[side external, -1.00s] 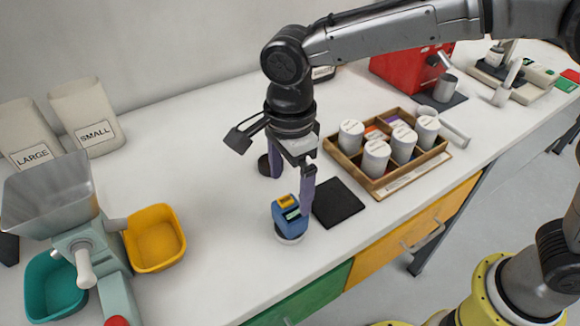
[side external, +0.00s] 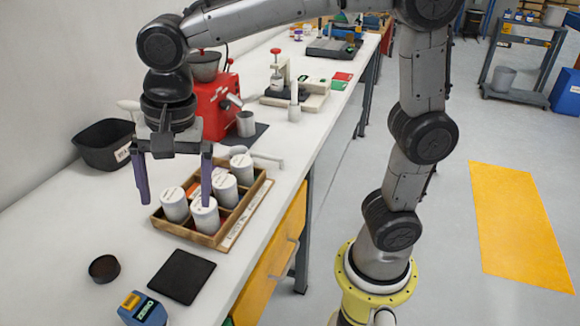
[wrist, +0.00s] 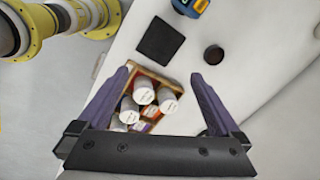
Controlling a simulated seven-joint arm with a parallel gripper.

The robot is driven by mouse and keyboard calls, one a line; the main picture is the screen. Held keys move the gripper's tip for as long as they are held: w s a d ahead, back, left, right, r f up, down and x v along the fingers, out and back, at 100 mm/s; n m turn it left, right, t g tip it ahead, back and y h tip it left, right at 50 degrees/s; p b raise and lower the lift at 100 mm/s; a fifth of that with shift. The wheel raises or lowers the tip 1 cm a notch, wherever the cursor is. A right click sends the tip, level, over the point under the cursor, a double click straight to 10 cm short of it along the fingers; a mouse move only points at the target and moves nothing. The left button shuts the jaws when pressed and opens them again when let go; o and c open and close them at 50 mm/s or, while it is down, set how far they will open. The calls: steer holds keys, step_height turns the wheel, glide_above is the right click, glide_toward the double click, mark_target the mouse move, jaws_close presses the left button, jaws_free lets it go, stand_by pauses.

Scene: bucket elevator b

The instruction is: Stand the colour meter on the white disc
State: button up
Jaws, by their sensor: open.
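The colour meter (side external: 143,309), a blue block with a yellow top part and a small display, is at the bottom edge of the side view, partly cut off. It also shows at the top edge of the wrist view (wrist: 190,7). The white disc cannot be made out clearly now; in the earlier side view a pale round edge shows under the meter. My gripper (side external: 176,201) is open and empty, fingers pointing down over the wooden tray, well apart from the meter. In the wrist view its fingers (wrist: 160,80) frame the tray.
The wooden tray (side external: 243,221) holds several white-lidded jars (side external: 205,214). A black square pad (side external: 181,276) and a small dark round piece (side external: 103,268) lie between tray and meter. A black bin (side external: 104,146) and red machine (side external: 212,104) stand farther back.

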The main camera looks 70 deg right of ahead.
steer(key=s+d+f+n+t, duration=0.2)
steer(key=s+d+n+t, duration=0.2)
steer(key=s+d+n, duration=0.8)
steer(key=s+d, duration=0.3)
steer(key=shift+s+d+f+h, duration=0.25)
steer(key=shift+d+f+h, duration=0.05)
steer(key=shift+d+h, duration=0.1)
